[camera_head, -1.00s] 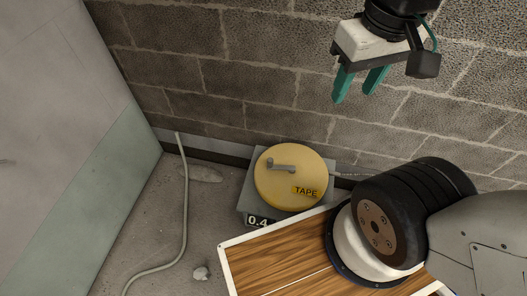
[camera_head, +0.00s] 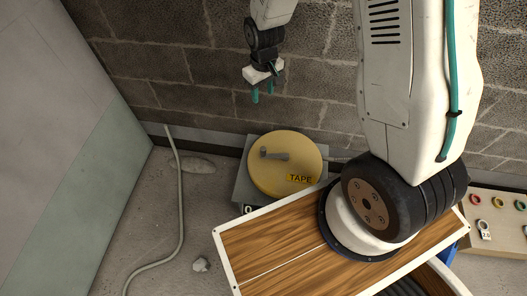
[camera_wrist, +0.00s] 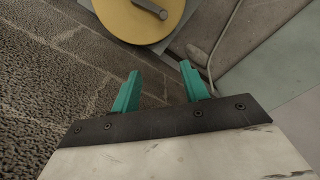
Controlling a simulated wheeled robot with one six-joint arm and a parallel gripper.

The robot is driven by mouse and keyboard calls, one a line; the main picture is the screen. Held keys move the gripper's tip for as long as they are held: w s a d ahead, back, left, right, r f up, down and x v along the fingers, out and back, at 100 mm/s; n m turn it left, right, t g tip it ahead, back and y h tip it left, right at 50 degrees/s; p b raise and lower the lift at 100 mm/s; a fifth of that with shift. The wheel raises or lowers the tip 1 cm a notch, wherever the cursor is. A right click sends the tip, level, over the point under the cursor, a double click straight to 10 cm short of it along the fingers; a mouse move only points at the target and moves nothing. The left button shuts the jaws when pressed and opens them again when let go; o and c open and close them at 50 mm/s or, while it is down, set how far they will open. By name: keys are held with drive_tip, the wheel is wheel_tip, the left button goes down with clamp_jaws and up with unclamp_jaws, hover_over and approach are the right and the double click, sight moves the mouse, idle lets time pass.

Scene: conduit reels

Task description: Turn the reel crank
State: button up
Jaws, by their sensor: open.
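The yellow round reel (camera_head: 285,170) with a TAPE label sits on a grey base (camera_head: 241,187) on the floor by the block wall. Its small grey crank (camera_head: 273,155) lies across the top of the reel. My gripper (camera_head: 262,95), with two teal fingers, is open and empty, in front of the wall and apart from the reel. In the wrist view the open fingers (camera_wrist: 161,88) point toward the reel (camera_wrist: 135,14), which is cut off at the top edge. Part of the crank (camera_wrist: 150,8) shows there.
My wooden-topped base stands close to the right of the reel. A grey hose (camera_head: 181,205) runs along the floor at left, near a small stone (camera_head: 201,265). A panel with coloured rings (camera_head: 498,203) stands at far right.

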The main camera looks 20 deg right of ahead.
hover_over(264, 149)
drive_tip(key=w, duration=0.3)
wheel_tip(264, 149, down, 10)
drive_tip(key=shift+n, duration=0.7)
drive_tip(key=s+f, duration=0.1)
drive_tip(key=f, duration=0.6)
drive_tip(key=s+f, duration=0.1)
drive_tip(key=f, duration=1.3)
drive_tip(key=shift+s+f, duration=0.4)
clamp_jaws()
